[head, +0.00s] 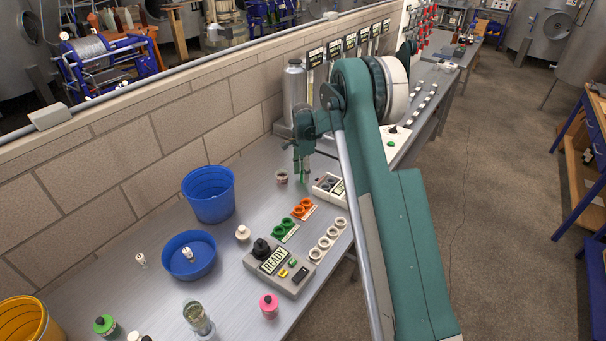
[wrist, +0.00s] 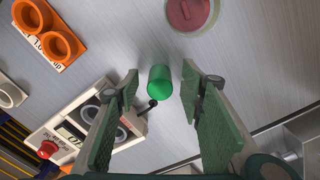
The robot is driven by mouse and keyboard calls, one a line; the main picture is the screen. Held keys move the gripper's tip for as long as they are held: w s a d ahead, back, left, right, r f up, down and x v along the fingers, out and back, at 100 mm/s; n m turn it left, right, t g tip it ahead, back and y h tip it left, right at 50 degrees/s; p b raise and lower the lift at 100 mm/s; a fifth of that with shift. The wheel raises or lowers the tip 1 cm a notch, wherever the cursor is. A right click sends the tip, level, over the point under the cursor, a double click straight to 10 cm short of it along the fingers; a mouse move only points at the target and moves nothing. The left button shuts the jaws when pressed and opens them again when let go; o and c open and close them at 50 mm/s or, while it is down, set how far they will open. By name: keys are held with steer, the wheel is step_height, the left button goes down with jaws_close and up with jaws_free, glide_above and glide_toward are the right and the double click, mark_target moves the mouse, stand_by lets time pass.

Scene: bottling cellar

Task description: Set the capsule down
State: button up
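The green capsule (wrist: 160,82) shows in the wrist view between the tips of my gripper (wrist: 160,88). A strip of grey bench shows on each side of it, between it and each finger. The fingers are apart and do not appear to touch it. It seems to stand on the grey bench (wrist: 232,70), though its lower end is hard to make out. In the head view my gripper (head: 302,168) points down, low over the far part of the bench (head: 258,192); the green there is too small to tell capsule from finger pads.
A small round pot with a red inside (wrist: 188,12) stands close by. A white device with a display (head: 328,186) is on the other side. Orange (head: 303,208) and green (head: 285,229) cup holders, blue tubs (head: 208,196) and a READY console (head: 290,283) stand nearer.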

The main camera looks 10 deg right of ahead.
steer(key=shift+r, duration=0.15)
step_height(320, 180, up, 12)
steer(key=shift+p, duration=0.35)
stand_by(0.6)
steer(key=shift+r, duration=0.1)
stand_by(0.4)
steer(key=s+d+r+n+t, duration=0.25)
steer(key=s+r+n, duration=0.55)
steer(key=s+r, duration=1.75)
steer(key=s+n+t, duration=0.3)
steer(key=s, duration=1.5)
steer(key=s+f+n+t, duration=0.1)
steer(key=s+f+n, duration=0.1)
steer(key=s, duration=0.6)
steer(key=s+f+n, duration=0.3)
steer(key=s+f, duration=0.1)
steer(key=s, duration=0.4)
steer(key=shift+s+f+t, duration=0.2)
steer(key=shift+s+t, duration=0.1)
steer(key=shift+t, duration=0.05)
